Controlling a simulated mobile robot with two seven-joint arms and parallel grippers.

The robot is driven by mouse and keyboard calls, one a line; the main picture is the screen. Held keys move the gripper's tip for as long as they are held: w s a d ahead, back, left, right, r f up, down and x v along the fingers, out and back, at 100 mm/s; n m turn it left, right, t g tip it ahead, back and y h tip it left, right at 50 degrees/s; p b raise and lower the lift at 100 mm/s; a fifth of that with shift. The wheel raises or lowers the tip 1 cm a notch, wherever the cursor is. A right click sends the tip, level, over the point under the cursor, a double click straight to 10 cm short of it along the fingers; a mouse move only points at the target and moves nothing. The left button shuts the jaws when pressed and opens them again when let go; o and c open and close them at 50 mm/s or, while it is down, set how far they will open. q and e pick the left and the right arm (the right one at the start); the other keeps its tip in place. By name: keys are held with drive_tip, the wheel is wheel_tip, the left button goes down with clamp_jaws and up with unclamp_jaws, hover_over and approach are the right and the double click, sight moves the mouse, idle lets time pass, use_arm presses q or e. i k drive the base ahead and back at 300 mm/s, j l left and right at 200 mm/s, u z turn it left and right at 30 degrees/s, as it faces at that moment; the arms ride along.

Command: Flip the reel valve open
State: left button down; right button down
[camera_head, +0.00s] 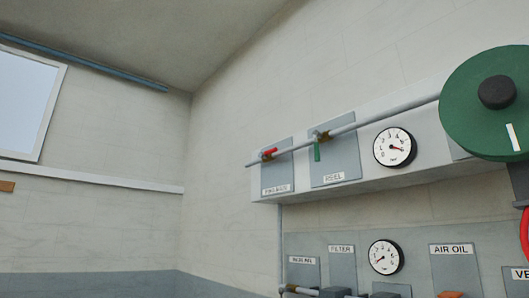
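The reel valve (317,150) sits on a grey pipe in front of a grey plate labelled REEL (334,178). Its green lever hangs down, across the line of the pipe. Its brass body is at the lever's top. Neither of my grippers is in view, so nothing of mine touches the valve.
A second valve with a red lever (269,152) lies along the same pipe (372,116), left of the reel valve. A gauge (395,147) and a large green reel (487,105) are to the right. A lower panel holds another gauge (386,257) and labelled plates.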

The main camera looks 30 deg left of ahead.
sight(316, 134)
drive_tip(key=u, duration=0.65)
drive_tip(key=i+j, duration=0.15)
drive_tip(key=j, duration=0.25)
drive_tip(key=i+j, duration=0.15)
drive_tip(key=j, duration=0.25)
drive_tip(key=i+j, duration=0.2)
drive_tip(key=j, duration=0.2)
drive_tip(key=i+j, duration=0.15)
drive_tip(key=j, duration=0.25)
drive_tip(key=i+j, duration=0.15)
drive_tip(key=j, duration=0.2)
drive_tip(key=i+j+z, duration=0.1)
drive_tip(key=j, duration=0.3)
drive_tip(key=i+j, duration=0.2)
drive_tip(key=j, duration=0.2)
drive_tip(key=i+j, duration=0.15)
drive_tip(key=j, duration=0.3)
drive_tip(key=l, duration=0.25)
drive_tip(key=i, duration=0.05)
